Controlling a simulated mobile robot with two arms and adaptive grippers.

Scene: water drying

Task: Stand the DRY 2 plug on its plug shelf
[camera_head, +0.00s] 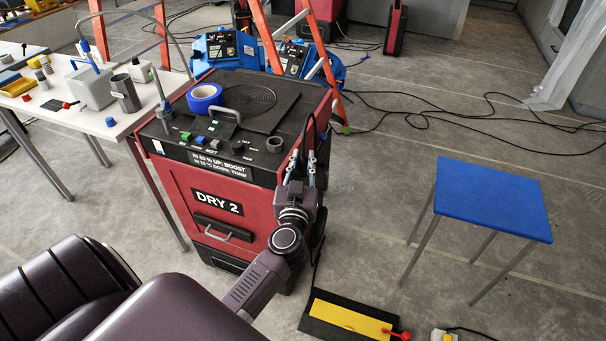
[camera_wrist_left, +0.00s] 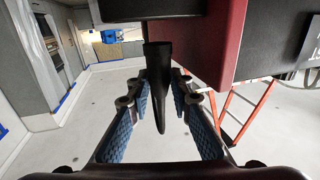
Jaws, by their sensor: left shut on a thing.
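The red and black DRY 2 machine (camera_head: 222,205) stands on the floor in the middle of the head view. My left gripper (camera_head: 301,168) is at its right side, near the top edge. In the left wrist view the blue-padded fingers of this gripper (camera_wrist_left: 160,92) are shut on a black tapered piece (camera_wrist_left: 157,60), which looks like the DRY 2 plug. It hangs narrow end down, below a dark block (camera_wrist_left: 135,9). I cannot tell whether it touches that block, or whether the block is the plug shelf. My right gripper is not in view.
A blue-topped stool (camera_head: 492,197) stands at the right. A black and yellow plate (camera_head: 345,318) lies on the floor in front. A white table (camera_head: 95,124) with several items is at the left. An orange ladder (camera_head: 268,45) and loose cables are behind.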

